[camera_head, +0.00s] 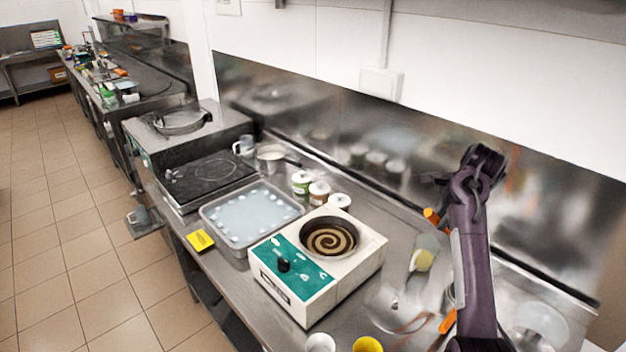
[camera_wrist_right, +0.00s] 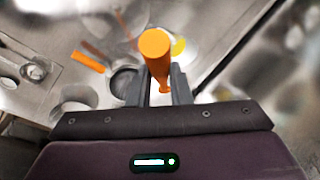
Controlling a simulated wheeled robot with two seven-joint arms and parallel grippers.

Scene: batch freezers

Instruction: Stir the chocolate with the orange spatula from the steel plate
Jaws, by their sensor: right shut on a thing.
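The chocolate (camera_head: 328,238) is a brown and cream swirl in a round dark-rimmed bowl set in the white and green machine (camera_head: 345,283). My right gripper (camera_wrist_right: 162,95) is shut on the orange spatula (camera_wrist_right: 155,48), whose rounded orange end stands up between the fingers in the right wrist view. An orange piece (camera_head: 431,214) shows just left of my right arm in the head view, right of the bowl and apart from it. The rest of the spatula is hidden. I cannot make out the steel plate for certain. My left gripper is not in view.
Another orange tool (camera_head: 447,321) lies near a round shiny dish (camera_head: 393,308), right of the machine; it also shows in the wrist view (camera_wrist_right: 88,62). A tray with pale liquid (camera_head: 243,216) and several jars (camera_head: 302,183) stand left and behind. A steel backsplash (camera_head: 370,150) bounds the counter.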

